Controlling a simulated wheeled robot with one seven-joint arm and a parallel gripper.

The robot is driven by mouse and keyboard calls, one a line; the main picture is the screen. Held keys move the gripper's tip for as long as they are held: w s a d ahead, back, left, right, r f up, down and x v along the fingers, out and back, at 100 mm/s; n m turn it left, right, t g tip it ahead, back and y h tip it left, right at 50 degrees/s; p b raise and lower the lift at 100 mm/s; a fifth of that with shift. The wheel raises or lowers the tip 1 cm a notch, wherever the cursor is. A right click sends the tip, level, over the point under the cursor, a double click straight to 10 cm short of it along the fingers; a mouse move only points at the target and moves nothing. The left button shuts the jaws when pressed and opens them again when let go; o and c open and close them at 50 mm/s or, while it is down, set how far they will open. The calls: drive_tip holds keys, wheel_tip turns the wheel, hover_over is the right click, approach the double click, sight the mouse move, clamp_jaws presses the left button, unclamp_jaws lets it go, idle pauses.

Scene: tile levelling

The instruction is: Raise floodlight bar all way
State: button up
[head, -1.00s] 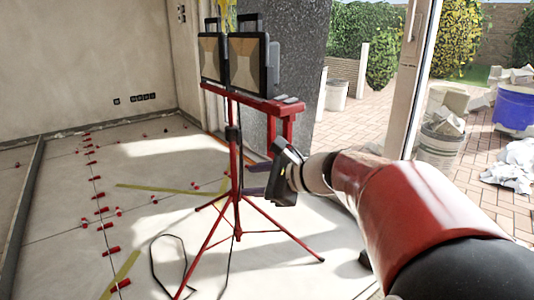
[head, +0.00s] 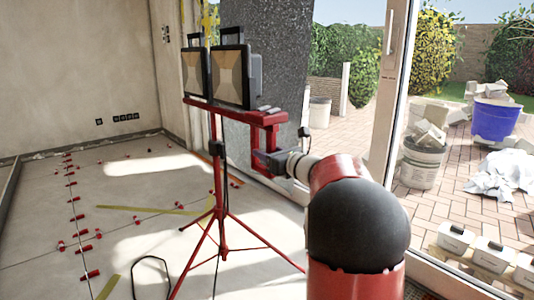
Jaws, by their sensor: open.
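The red floodlight bar (head: 231,110) sits across the top of a red tripod stand (head: 219,190) and carries two floodlights, a left one (head: 197,72) and a right one (head: 230,77). A red handle frame (head: 254,142) hangs below the bar's right end. My gripper (head: 262,159) is open at the lower part of this frame, below the bar. Its fingers point left and are partly hidden, so I cannot tell whether they surround the handle or touch it. A dark collar shows on the mast below the bar.
Red tile clips (head: 85,275) and yellow strips (head: 110,287) lie on the tiled floor to the left, with a black cable. A door frame (head: 392,90) stands right of the stand. Outside are a rubble bucket (head: 422,160), a blue tub (head: 495,118) and several white containers (head: 493,255).

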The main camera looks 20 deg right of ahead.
drive_tip(key=shift+w+a, duration=0.1)
drive_tip(key=shift+w, duration=0.15)
clamp_jaws()
drive_tip(key=shift+r, duration=0.15)
